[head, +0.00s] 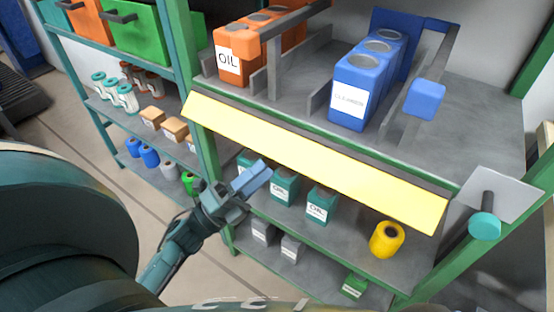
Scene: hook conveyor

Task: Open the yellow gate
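The yellow gate (310,158) is a long flat panel along the front of the upper shelf, slanting down from left to right. It is in front of the shelf with the orange and blue containers. My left gripper (255,178) is just below the gate's left half, in front of the teal oil containers on the lower shelf. Its blue-grey fingers look closed together, with nothing visible between them. It appears apart from the gate, though the depth gap is hard to judge. My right gripper is out of view.
Orange oil containers (237,52) and blue containers (357,88) stand in lanes above the gate. Teal oil containers (322,204) and a yellow spool (387,239) sit below. A grey plate with a teal knob (485,226) is at the right post. Floor is open at left.

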